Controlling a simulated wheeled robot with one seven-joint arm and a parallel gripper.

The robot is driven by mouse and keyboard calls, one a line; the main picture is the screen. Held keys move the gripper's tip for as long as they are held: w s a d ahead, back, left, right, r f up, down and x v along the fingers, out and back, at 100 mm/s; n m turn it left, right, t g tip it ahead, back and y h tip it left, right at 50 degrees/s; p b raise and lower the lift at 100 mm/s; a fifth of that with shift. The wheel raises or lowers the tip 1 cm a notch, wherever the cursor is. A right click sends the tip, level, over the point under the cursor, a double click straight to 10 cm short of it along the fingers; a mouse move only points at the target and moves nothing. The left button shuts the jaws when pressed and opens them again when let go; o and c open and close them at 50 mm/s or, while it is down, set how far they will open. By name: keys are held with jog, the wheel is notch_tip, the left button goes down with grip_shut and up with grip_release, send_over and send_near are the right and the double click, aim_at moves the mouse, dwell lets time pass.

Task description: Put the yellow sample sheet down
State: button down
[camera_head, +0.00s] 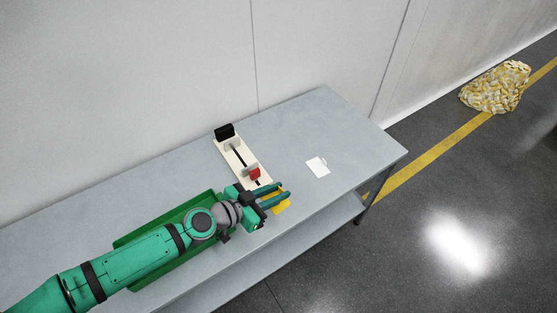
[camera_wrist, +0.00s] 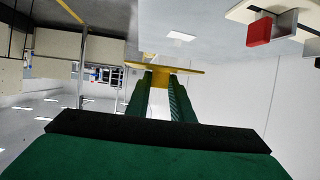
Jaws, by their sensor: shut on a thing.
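The yellow sample sheet (camera_head: 281,208) is gripped at the tips of my gripper (camera_head: 275,197), near the front edge of the grey table (camera_head: 330,120). In the wrist view the yellow sheet (camera_wrist: 180,69) shows almost edge-on as a thin band across the fingertips of my gripper (camera_wrist: 161,78). My gripper is shut on it. Part of the sheet is hidden behind the fingers in the head view. I cannot tell whether the sheet touches the table.
A cream fixture (camera_head: 229,153) with a black block (camera_head: 225,131) and a red block (camera_head: 254,173) stands behind my gripper. A white square (camera_head: 317,167) lies to the right. A green tray (camera_head: 128,247) sits under my arm. Bare tabletop surrounds the white square.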

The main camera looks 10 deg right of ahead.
jog(key=shift+w+a, duration=0.15)
jog(key=shift+w, duration=0.1)
jog(key=shift+s+a+n+t+y, duration=0.15)
jog(key=shift+a+n+t+y, duration=0.55)
jog(key=shift+a+n+t, duration=0.5)
jog(key=a+n+t+y, duration=0.4)
jog(key=a+n+y, duration=0.3)
jog(key=a, duration=0.2)
jog(key=shift+a+f+y, duration=0.3)
jog(key=shift+a+f, duration=0.05)
jog(key=shift+f, duration=0.05)
